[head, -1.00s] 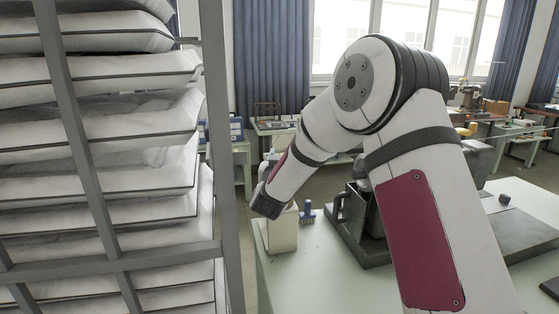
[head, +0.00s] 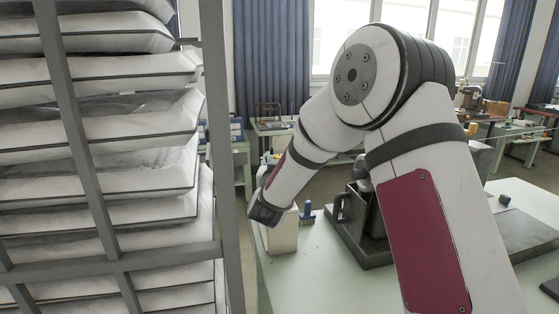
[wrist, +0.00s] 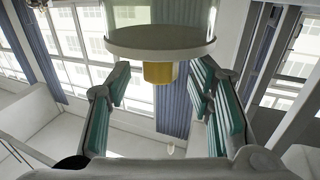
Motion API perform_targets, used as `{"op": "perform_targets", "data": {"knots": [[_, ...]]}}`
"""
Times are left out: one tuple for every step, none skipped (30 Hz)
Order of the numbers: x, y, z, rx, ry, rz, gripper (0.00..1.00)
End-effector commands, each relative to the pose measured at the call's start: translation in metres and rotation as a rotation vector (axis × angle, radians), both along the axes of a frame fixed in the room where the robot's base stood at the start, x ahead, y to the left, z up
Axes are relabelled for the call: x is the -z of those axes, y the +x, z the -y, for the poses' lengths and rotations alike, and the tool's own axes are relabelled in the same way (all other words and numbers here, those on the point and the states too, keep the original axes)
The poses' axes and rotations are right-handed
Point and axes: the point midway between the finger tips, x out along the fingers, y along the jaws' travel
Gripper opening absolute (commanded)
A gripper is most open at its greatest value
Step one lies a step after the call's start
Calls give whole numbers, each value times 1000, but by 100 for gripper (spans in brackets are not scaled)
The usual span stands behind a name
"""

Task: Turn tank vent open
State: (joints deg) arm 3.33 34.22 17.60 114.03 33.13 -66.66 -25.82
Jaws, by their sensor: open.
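In the wrist view a clear, greenish tank (wrist: 158,14) with a grey rim hangs in at the top centre. A short yellow knob-like part (wrist: 158,72), seemingly the vent, sticks out below the rim. My gripper (wrist: 160,82) is open, with teal-padded fingers to the left and right of the yellow part. I see gaps on both sides and no contact. Whether the vent is open or shut cannot be read. In the head view my wrist points down to the left, and the gripper and tank cannot be made out.
A metal rack (head: 222,160) with stacked white padded pieces (head: 100,130) stands close on the left. A pale green bench (head: 300,280) holds a cream box (head: 283,235), a blue item (head: 307,213) and a dark machine (head: 362,225). Windows and blue curtains are behind.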

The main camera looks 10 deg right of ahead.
Motion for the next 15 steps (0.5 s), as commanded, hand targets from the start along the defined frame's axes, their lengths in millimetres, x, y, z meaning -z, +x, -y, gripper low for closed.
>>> {"op": "perform_targets", "data": {"knots": [[-1,-10,-5,-3,-2,-1,48],[-1,-16,-7,-4,-1,-1,48],[-1,-24,-10,-4,-1,0,48],[0,-30,-12,-4,-2,-1,48],[-1,-36,-14,-4,-2,-1,48],[0,-44,-17,-3,-2,-1,48],[0,-49,-18,-3,-2,-1,48],[-1,-54,-20,-4,-1,0,48],[0,-61,-22,-3,-1,0,48],[0,-66,-24,-2,-1,1,48],[0,-70,-25,-2,-1,0,48],[0,-75,-27,-2,-1,0,48],[0,-78,-28,-3,-1,0,48],[0,-81,-29,-2,-1,1,48],[0,-84,-30,-2,0,1,48]]}}
